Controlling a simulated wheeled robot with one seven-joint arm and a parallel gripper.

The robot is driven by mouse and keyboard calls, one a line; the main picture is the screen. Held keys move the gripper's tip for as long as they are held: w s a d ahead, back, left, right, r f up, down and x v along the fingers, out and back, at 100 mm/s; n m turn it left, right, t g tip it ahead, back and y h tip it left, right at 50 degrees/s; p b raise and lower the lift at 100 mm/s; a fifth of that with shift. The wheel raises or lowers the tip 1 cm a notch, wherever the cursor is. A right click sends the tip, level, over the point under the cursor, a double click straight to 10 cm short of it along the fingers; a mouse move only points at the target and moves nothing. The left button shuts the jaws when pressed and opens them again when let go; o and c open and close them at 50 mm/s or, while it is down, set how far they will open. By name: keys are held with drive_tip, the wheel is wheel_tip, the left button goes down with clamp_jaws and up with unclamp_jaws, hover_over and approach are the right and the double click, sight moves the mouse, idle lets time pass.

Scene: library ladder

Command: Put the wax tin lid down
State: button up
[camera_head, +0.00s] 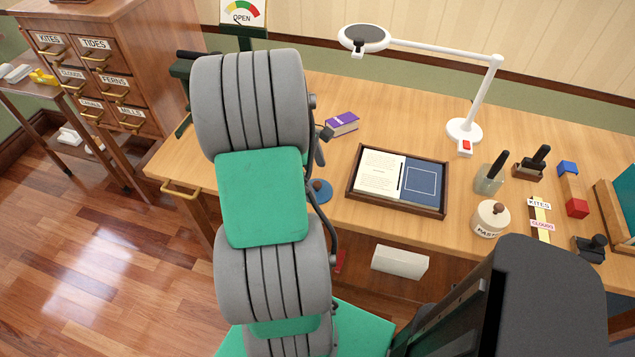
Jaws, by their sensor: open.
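I cannot pick out the wax tin lid for certain. A small round blue thing (321,191) lies near the desk's front edge, partly hidden by my arm. I cannot tell whether it is the tin, its lid or something else. My grey and green arm rises over the left part of the desk (380,122) and covers much of it. My gripper does not show, and neither does anything at its fingers.
An open book in a dark tray (351,203) lies mid-desk, with a purple book (342,124) behind it. A white lamp (463,131), a paste jar (490,222) and stamps (531,163) stand to the right. A drawer cabinet (108,62) stands at the left. Bare wood shows behind the tray.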

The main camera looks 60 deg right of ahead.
drive_tip(key=v, duration=0.9)
drive_tip(key=w+a+r+t+h, duration=0.2)
drive_tip(key=w+a+r, duration=0.1)
drive_tip(key=w+a, duration=0.85)
drive_tip(key=a+m+t+y, duration=0.2)
drive_tip(key=a+t, duration=0.2)
drive_tip(key=a, duration=2.1)
drive_tip(key=shift+w+a+r+y, duration=0.3)
drive_tip(key=shift+w+a+r, duration=0.05)
drive_tip(key=shift+w+a, duration=0.05)
drive_tip(key=shift+c, duration=0.5)
